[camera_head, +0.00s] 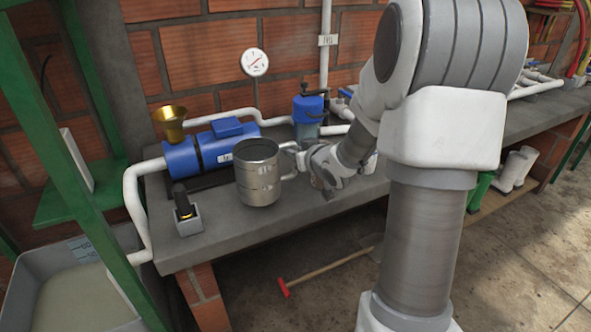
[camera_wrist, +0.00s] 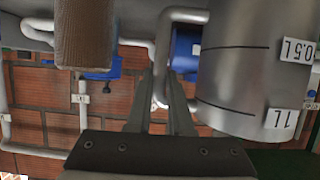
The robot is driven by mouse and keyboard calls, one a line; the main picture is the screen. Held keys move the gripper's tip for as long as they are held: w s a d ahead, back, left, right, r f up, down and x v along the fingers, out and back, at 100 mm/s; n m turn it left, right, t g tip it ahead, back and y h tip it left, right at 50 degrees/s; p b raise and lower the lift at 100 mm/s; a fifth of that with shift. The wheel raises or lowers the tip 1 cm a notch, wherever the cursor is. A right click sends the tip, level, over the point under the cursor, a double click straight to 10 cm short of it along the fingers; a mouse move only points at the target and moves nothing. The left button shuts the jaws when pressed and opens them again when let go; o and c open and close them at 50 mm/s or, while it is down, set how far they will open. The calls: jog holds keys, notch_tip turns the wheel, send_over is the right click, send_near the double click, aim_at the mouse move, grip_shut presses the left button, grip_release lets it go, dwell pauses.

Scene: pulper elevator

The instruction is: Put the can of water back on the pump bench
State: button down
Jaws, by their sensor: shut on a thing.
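The can of water (camera_head: 258,172) is a silver metal can with a side handle. It is upright over the front part of the grey pump bench (camera_head: 225,230), in front of the blue pump (camera_head: 205,150). I cannot tell whether its base touches the bench top. My gripper (camera_head: 298,152) reaches in from the right and is shut on the can's handle. In the wrist view the picture is upside down; the can (camera_wrist: 240,75) shows 0.5 L and 1 L marks, and my fingers (camera_wrist: 165,85) straddle the handle. The water inside is not visible.
A brass funnel (camera_head: 170,122) sits on the pump. A small black and gold part in a grey block (camera_head: 187,215) stands left of the can. A blue filter (camera_head: 307,112), white pipes and a gauge (camera_head: 254,62) lie behind. A green frame (camera_head: 70,150) rises at left.

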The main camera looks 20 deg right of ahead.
aim_at(295, 172)
jog(key=shift+w+f+b, duration=0.1)
jog(key=shift+f+b, duration=0.65)
jog(key=shift+f, duration=1.2)
jog(key=shift+f, duration=0.15)
jog(key=c, duration=0.8)
grip_release()
